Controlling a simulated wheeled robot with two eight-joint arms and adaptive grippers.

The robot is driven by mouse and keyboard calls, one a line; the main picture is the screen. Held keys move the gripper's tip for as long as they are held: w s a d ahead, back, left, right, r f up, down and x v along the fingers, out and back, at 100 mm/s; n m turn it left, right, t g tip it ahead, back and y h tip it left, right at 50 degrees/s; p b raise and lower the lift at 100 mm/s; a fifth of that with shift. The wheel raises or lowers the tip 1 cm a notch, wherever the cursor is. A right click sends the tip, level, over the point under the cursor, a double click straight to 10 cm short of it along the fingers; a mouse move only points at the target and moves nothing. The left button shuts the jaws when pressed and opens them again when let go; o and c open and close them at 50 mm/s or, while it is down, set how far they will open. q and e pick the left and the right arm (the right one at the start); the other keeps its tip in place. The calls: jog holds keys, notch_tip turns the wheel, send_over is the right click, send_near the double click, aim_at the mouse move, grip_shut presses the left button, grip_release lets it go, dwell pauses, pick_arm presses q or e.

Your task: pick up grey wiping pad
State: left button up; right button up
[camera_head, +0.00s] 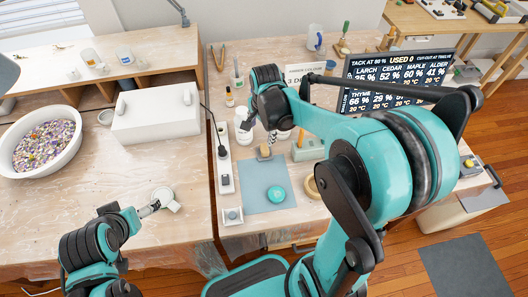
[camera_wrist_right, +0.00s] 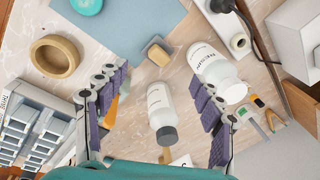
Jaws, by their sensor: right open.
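A small block-like pad (camera_wrist_right: 157,50), grey on top with a tan side, lies on the table by the edge of a blue-grey mat; I take it to be the wiping pad. It also shows in the head view (camera_head: 264,153). My right gripper (camera_head: 259,133) is above the table just behind the pad. In the wrist view its purple-padded fingers (camera_wrist_right: 158,80) are spread wide and hold nothing; the pad shows beyond their tips. My left gripper (camera_head: 148,208) is beside a small white round item (camera_head: 164,197); its jaws are too small to read.
A white bottle with a grey cap (camera_wrist_right: 160,112) shows between the right fingers, and another white bottle (camera_wrist_right: 215,68) is near the right finger. The blue-grey mat (camera_head: 254,201) bears a teal disc (camera_head: 276,194). A tan ring (camera_wrist_right: 55,57) and a white power strip (camera_head: 223,160) flank it.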

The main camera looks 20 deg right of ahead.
aim_at(265, 147)
jog(key=w+d+f+m, duration=0.1)
jog(key=f+m, duration=0.1)
jog(key=f, duration=0.1)
jog(key=w+d+f+m+g, duration=0.1)
jog(key=w+f+m, duration=0.1)
jog(key=f, duration=0.1)
jog(key=w+d+f+m+g, duration=0.1)
jog(key=f, duration=0.1)
jog(key=shift+w+f+m, duration=0.15)
jog(key=shift+f+m, duration=0.25)
notch_tip(265, 147, down, 4)
jog(key=shift+r+m+b, duration=0.2)
jog(key=shift+m+b, duration=0.1)
jog(key=shift+b, duration=0.4)
notch_tip(265, 147, down, 5)
jog(key=shift+f+b, duration=0.1)
jog(key=shift+b, duration=1.15)
jog(key=shift+c, duration=1)
jog(key=c, duration=1.2)
jog(key=shift+o, duration=0.2)
notch_tip(265, 147, up, 10)
jog(key=p, duration=0.4)
